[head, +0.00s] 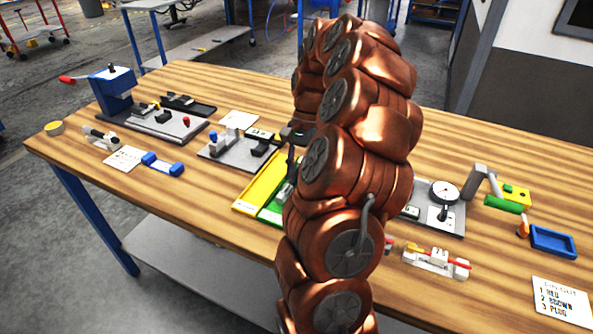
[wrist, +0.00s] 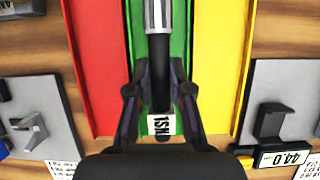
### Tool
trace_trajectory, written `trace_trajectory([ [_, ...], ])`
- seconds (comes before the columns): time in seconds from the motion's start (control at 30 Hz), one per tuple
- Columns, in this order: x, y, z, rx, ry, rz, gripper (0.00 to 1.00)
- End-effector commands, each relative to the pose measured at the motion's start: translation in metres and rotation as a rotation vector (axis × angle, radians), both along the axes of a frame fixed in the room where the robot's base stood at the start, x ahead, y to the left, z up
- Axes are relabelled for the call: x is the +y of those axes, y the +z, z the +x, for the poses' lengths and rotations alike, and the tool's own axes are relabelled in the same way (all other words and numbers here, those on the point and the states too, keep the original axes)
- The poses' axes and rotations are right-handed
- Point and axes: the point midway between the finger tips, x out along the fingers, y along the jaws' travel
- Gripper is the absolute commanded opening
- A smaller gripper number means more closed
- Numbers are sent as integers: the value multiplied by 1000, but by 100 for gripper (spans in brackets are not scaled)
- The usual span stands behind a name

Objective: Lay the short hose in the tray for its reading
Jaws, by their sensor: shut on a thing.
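The short hose is a black tube (wrist: 160,88) with a ribbed silver end (wrist: 158,14) and a white printed label near its lower end, in the wrist view. My gripper (wrist: 160,72) is shut on its black part, one finger on each side. The hose lies lengthwise over the green tray (wrist: 180,30); whether it touches the tray floor I cannot tell. The red tray (wrist: 98,70) is left of it and the yellow tray (wrist: 222,70) right. In the head view the yellow tray (head: 262,180) and green tray (head: 270,214) show partly; my arm hides the rest.
A grey fixture with a display reading 44.0 (wrist: 283,158) stands beside the yellow tray. A dial gauge (head: 444,192), a blue tray (head: 553,241) and a printed card (head: 563,300) are at the right.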

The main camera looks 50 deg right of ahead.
Motion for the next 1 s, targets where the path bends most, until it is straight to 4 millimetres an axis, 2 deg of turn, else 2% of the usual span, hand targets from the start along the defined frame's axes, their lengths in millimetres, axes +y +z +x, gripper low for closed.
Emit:
trace_trajectory([
  [0.7, 0, -12, 0, 0, 0, 0, 0],
  [0.73, 0, -12, 0, 0, 0, 0, 21],
  [1.0, 0, -12, 0, 0, 0, 0, 49],
])
